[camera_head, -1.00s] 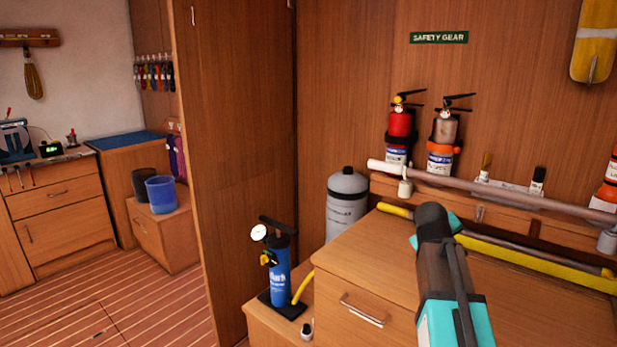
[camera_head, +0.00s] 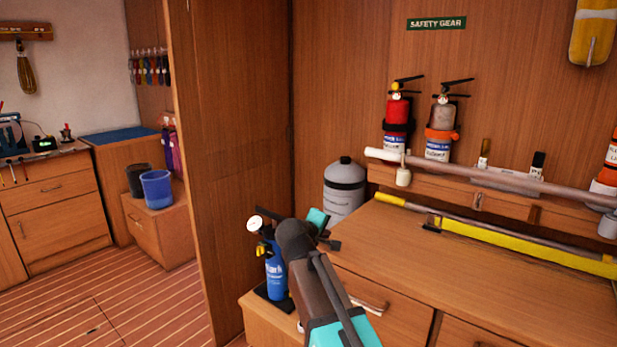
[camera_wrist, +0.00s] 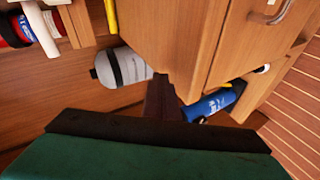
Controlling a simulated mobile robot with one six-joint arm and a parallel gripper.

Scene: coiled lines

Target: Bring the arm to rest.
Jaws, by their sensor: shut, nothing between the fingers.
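My arm reaches up from the bottom of the head view, in grey and teal. My gripper (camera_head: 334,243) shows only partly past the arm's dark end, in front of the wooden wall and near the blue pump (camera_head: 275,275). In the wrist view my dark gripper fingers (camera_wrist: 161,92) are together with nothing between them. Beyond them are the grey cylinder (camera_wrist: 125,67) and the blue pump (camera_wrist: 212,102). The fingers appear apart from both, though the distance is hard to judge. The arm hides part of the pump and of the drawer front.
A wooden cabinet (camera_head: 400,245) with a long yellow-and-grey pole (camera_head: 520,243) on top stands at the right. Red (camera_head: 396,120) and grey (camera_head: 441,127) extinguishers hang behind it. A wooden partition (camera_head: 235,150) rises left of my arm. Open floor (camera_head: 150,310) lies at the left.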

